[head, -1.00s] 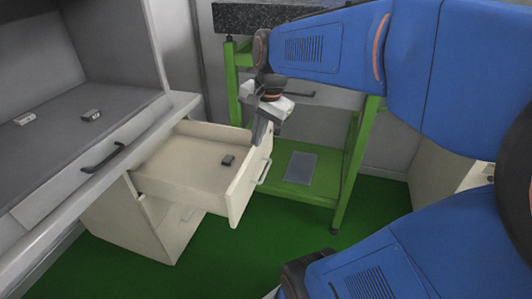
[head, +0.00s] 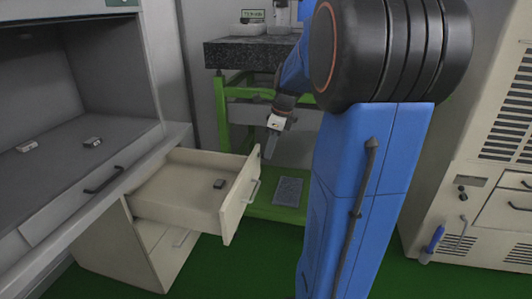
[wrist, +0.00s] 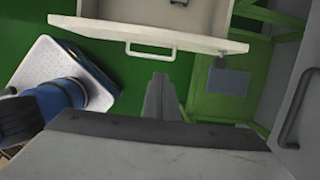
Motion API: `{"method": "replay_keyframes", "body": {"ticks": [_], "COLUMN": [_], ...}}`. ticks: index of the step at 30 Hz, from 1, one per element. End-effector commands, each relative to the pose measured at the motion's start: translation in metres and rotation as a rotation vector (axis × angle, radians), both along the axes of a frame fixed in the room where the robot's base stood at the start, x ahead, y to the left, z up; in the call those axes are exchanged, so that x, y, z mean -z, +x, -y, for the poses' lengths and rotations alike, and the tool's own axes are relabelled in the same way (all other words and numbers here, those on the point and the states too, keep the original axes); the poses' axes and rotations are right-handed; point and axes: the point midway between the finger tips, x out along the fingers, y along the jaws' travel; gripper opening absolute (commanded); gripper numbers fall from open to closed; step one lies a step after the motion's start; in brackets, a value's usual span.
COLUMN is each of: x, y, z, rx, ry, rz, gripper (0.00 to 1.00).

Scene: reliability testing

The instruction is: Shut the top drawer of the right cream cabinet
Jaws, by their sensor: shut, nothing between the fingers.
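The top drawer (head: 182,187) of the right cream cabinet (head: 160,248) is pulled far out in the head view. A small dark object (head: 219,184) lies inside it. Its front panel with a handle (head: 254,190) faces right. My gripper (head: 271,146) is shut and empty, just beyond the far right end of the drawer front, and looks apart from it. In the wrist view the drawer front (wrist: 150,34) with its pale handle (wrist: 150,50) spans the top. My gripper's shut fingers (wrist: 160,85) point at it from below, with a gap between.
A green-framed stand (head: 235,120) with a dark stone top (head: 250,53) stands behind the drawer. A grey worktop (head: 70,165) is on the left. A cream unit with vents (head: 480,180) is on the right. Green floor lies open before the drawer.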

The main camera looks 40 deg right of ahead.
Motion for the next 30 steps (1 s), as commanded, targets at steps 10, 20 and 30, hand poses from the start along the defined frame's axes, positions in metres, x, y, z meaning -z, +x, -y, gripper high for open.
{"method": "replay_keyframes", "body": {"ticks": [10,20,30], "x": [0.061,0.075,0.074], "y": [0.011,0.037,0.046], "z": [-0.01,-0.03,-0.036], "rx": [-0.003,-0.005,-0.003], "ry": [0.001,-0.002,-0.001], "rz": [-0.003,0.0,0.001], "gripper": [0.0,0.0,0.0]}}
